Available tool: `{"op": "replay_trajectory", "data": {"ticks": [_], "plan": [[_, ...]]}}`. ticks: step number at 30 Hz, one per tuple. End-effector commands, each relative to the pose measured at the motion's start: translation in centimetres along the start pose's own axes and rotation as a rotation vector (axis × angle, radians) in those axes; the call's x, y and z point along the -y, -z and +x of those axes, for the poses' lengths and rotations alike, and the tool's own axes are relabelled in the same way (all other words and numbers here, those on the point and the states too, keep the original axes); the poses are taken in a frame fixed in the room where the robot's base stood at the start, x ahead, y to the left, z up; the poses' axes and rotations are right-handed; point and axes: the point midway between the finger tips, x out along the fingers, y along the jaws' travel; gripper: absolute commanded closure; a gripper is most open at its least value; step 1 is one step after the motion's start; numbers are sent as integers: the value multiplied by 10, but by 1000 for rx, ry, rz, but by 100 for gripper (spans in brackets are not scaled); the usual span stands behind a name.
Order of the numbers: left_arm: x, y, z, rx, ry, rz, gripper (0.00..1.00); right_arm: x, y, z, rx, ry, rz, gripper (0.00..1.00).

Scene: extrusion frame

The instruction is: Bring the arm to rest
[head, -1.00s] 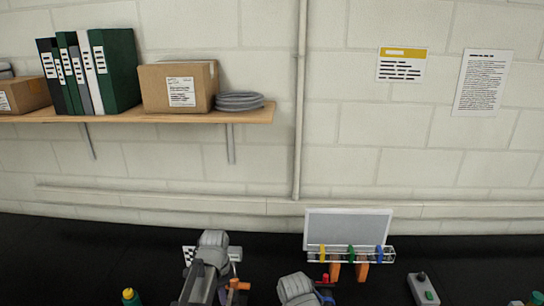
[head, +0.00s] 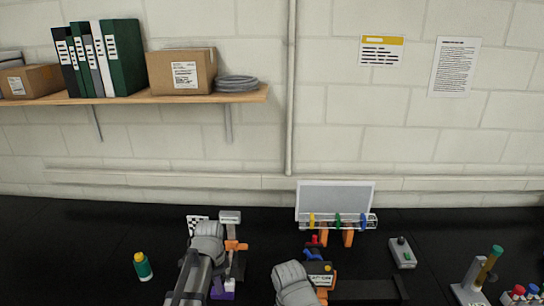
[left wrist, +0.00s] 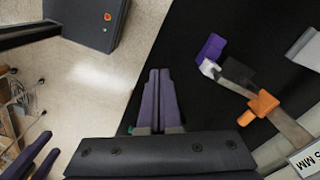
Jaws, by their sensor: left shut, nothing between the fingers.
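My left arm (head: 207,251) reaches in at the lower middle of the head view; its fingers cannot be made out there. In the left wrist view my left gripper (left wrist: 160,72) is shut and empty, its two dark purple fingers side by side over the black table's edge and the pale floor. My right arm (head: 293,284) shows at the bottom of the head view. Two separated fingers at the lower left of the left wrist view appear to be my right gripper (left wrist: 38,158), open, with nothing seen between them.
A fixture with a purple block (left wrist: 211,48) and an orange clamp (left wrist: 263,103) stands near the left gripper, apart from it. A rack with coloured clips (head: 338,220), a grey control box (head: 402,252) and a green bottle (head: 142,266) stand on the black table (head: 90,245).

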Motion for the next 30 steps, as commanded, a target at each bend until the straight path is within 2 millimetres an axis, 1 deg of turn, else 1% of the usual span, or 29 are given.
{"op": "replay_trajectory", "data": {"ticks": [1,5,10,14,20,27,30], "plan": [[-5,1,8,2,0,-10,100,1,0,8,0,0,0,50],[-13,4,15,7,-1,-42,100,1,1,15,0,0,-1,50],[-27,8,30,15,0,-97,100,3,2,29,-1,0,-1,50],[-43,12,46,24,3,-157,100,4,3,46,-1,-1,-2,50],[-78,19,84,44,10,-292,100,8,5,83,-1,-1,-3,50],[-138,23,147,74,38,-539,100,13,9,147,-2,-2,-6,50],[-157,23,163,82,51,-628,100,15,10,163,-3,-3,-7,50]]}}
